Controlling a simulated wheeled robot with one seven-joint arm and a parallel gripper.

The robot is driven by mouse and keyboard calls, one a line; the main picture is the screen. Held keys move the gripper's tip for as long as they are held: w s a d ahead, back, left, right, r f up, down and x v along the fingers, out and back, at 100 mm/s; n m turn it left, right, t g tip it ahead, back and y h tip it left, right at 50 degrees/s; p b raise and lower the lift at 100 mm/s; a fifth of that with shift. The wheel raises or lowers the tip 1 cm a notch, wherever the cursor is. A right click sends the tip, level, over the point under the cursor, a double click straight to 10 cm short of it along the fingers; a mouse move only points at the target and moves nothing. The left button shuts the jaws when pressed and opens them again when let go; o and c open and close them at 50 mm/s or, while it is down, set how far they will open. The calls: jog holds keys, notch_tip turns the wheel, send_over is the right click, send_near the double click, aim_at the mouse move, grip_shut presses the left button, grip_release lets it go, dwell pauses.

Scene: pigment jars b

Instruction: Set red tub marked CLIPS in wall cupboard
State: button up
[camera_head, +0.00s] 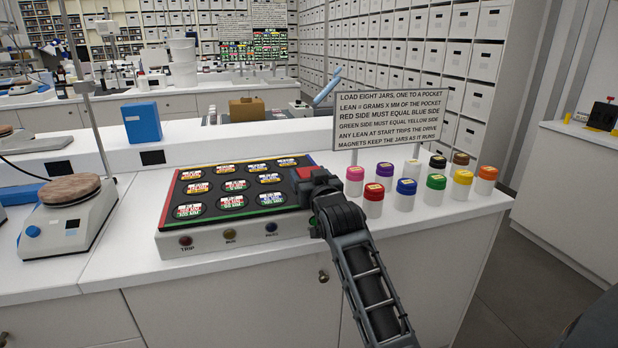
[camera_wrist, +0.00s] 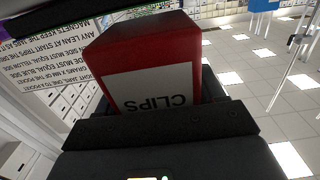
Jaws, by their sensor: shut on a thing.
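The red tub (camera_wrist: 140,52) fills the middle of the wrist view. Its white label reads CLIPS, upside down in that picture. My gripper (camera_wrist: 158,112) is shut on the tub and hides its near end. In the head view my gripper (camera_head: 316,184) is at the right end of the black pocket tray, and a bit of red tub (camera_head: 306,172) shows just beyond it. Whether the tub touches the tray or counter cannot be told. I cannot make out a wall cupboard in either view.
A pocket tray device (camera_head: 170,240) stands on the white counter (camera_head: 120,262). Several colour-lidded jars (camera_head: 406,196) stand to the right, below an instruction sign (camera_head: 389,118). A hotplate (camera_head: 62,238) and a blue box (camera_head: 142,124) are at left. White storage boxes (camera_head: 400,50) line the back wall.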

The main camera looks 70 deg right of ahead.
jog(key=shift+f, duration=0.3)
jog(key=shift+f, duration=0.15)
jog(key=shift+f, duration=0.1)
jog(key=o, duration=1.2)
